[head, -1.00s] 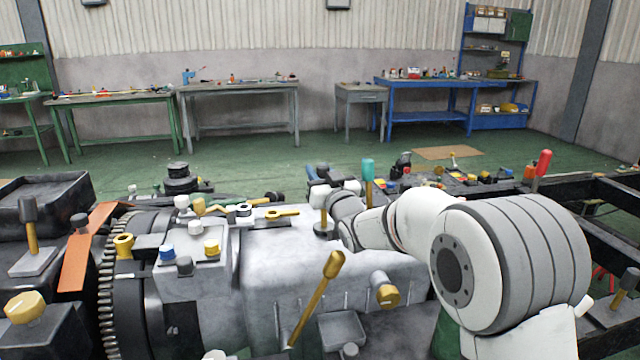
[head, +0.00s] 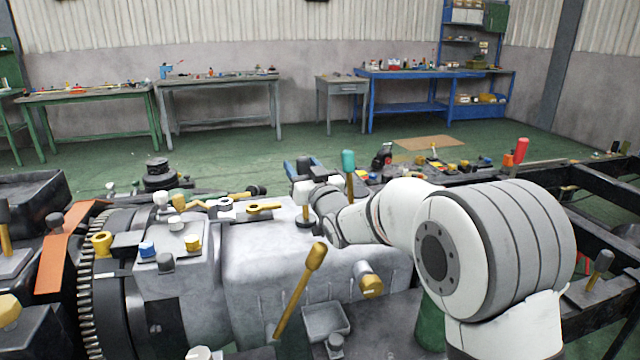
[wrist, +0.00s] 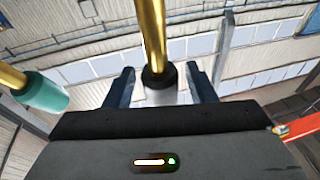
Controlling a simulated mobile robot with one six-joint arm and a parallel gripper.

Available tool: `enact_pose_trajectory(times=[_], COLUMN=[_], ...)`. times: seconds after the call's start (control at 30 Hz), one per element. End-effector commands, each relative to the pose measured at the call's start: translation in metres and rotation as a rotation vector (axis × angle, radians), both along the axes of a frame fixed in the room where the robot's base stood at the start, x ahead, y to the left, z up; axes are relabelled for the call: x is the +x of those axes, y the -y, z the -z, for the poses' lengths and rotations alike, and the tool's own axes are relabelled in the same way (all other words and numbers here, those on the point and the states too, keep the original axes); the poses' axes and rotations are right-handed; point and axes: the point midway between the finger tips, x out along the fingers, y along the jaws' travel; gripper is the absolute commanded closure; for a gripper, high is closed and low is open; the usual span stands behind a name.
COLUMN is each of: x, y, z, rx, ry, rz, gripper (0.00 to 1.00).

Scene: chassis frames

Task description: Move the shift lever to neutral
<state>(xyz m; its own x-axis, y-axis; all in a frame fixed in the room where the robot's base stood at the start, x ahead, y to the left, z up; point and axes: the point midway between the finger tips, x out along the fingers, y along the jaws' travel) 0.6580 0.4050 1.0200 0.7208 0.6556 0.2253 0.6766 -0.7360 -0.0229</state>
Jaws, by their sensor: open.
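Several levers stand on the grey gearbox housing (head: 270,265), and I cannot tell for certain which is the shift lever. A white-knobbed lever (head: 303,188) stands at its far edge, right beside my wrist. A teal-topped lever (head: 348,162) stands just to its right. A gold lever (head: 302,290) leans right at the near side. In the wrist view, my gripper (wrist: 160,72) is open, with a gold shaft (wrist: 153,35) and its black collar (wrist: 159,76) between the fingers. A pale part shows below the collar. The teal-topped lever (wrist: 42,92) is outside the left finger. Contact is unclear.
Gold and blue knobs crowd the housing's left top, beside a toothed ring (head: 87,310) and an orange bracket (head: 70,248). A gold-ended stub (head: 371,286) sticks out below my arm. Dark frame rails (head: 600,185) lie right. Benches stand far back across green floor.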

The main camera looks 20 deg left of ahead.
Motion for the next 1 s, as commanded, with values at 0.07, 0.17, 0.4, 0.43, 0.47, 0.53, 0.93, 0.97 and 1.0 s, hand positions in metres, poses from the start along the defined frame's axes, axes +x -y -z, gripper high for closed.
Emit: enact_pose_trajectory(times=[0.07, 0.17, 0.4, 0.43, 0.47, 0.53, 0.93, 0.97, 1.0], x=[-0.010, -0.026, -0.070, -0.076, -0.081, -0.091, -0.115, -0.115, -0.115], y=[0.010, 0.026, 0.066, 0.071, 0.075, 0.084, 0.105, 0.106, 0.105], z=[0.003, 0.008, 0.007, 0.007, 0.007, 0.007, 0.008, 0.008, 0.008], rx=[0.001, 0.000, 0.001, 0.001, 0.001, 0.001, 0.001, 0.001, 0.001], ry=[0.001, 0.000, 0.002, 0.002, 0.002, 0.002, 0.001, 0.001, 0.001], rz=[0.001, 0.002, 0.002, 0.002, 0.001, 0.002, 0.000, 0.000, 0.000], gripper=[0.50, 0.50, 0.50, 0.50, 0.50, 0.50, 0.50, 0.50, 0.50])
